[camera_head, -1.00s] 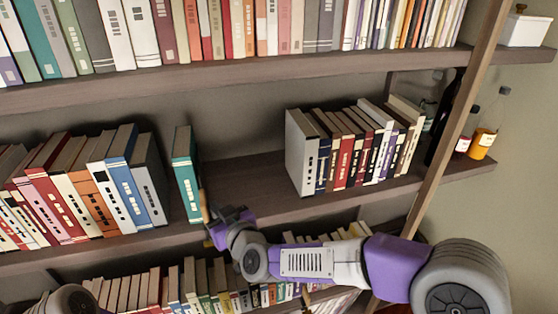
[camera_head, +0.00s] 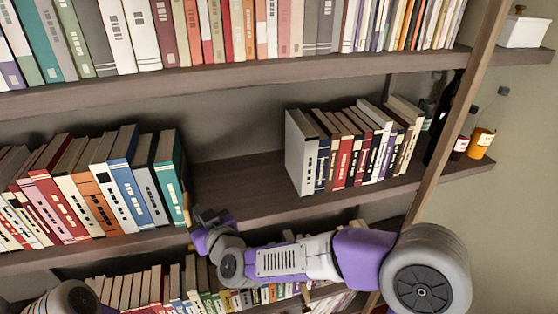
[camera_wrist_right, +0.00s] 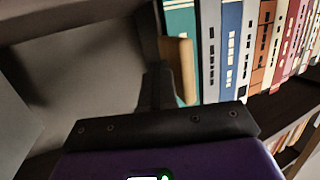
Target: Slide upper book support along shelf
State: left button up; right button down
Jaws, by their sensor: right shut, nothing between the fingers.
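The upper book support, a tan wooden piece (camera_head: 187,209), stands on the middle shelf against the teal book (camera_head: 168,172) that ends the left row. In the right wrist view the support (camera_wrist_right: 181,68) shows as a tan upright edge beside the teal book (camera_wrist_right: 181,22). My right gripper (camera_head: 197,214) is at the support's right side. In the wrist view its dark fingers (camera_wrist_right: 157,85) are shut and empty, beside the support and close against it; whether they touch is hard to tell. My left gripper is out of view.
The middle shelf (camera_head: 245,185) is bare between the support and a right-hand row of books led by a white one (camera_head: 300,155). Full shelves lie above and below. A slanted wooden post (camera_head: 440,145) and bottles (camera_head: 481,143) stand at the right.

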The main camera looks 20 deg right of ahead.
jog(key=shift+a, duration=0.95)
jog(key=d+b, duration=0.1)
jog(key=d, duration=0.3)
jog(key=shift+d, duration=0.15)
